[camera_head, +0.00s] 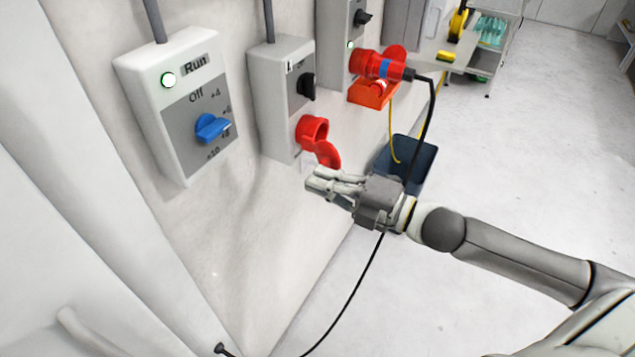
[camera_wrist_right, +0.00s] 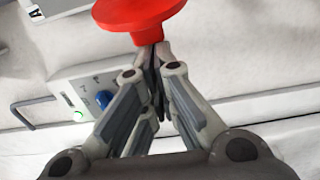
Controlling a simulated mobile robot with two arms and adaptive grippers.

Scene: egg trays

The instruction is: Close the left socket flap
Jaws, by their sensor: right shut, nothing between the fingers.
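The left socket (camera_head: 311,132) is red and sits low on a grey switch box on the wall. Its round red flap (camera_head: 326,155) hangs open, down and to the right of the socket mouth. My right gripper (camera_head: 312,184) is shut and empty just below the flap in the head view. In the right wrist view the shut fingertips (camera_wrist_right: 152,50) are right at the lower edge of the red flap (camera_wrist_right: 135,14). I cannot tell whether they touch it. My left gripper is not in view.
The grey box has a black knob (camera_head: 307,86). A second red socket to the right holds a plug (camera_head: 378,67) with a black cable. A control box with a blue knob (camera_head: 211,127) is at left. A dark bin (camera_head: 421,165) stands behind my right gripper.

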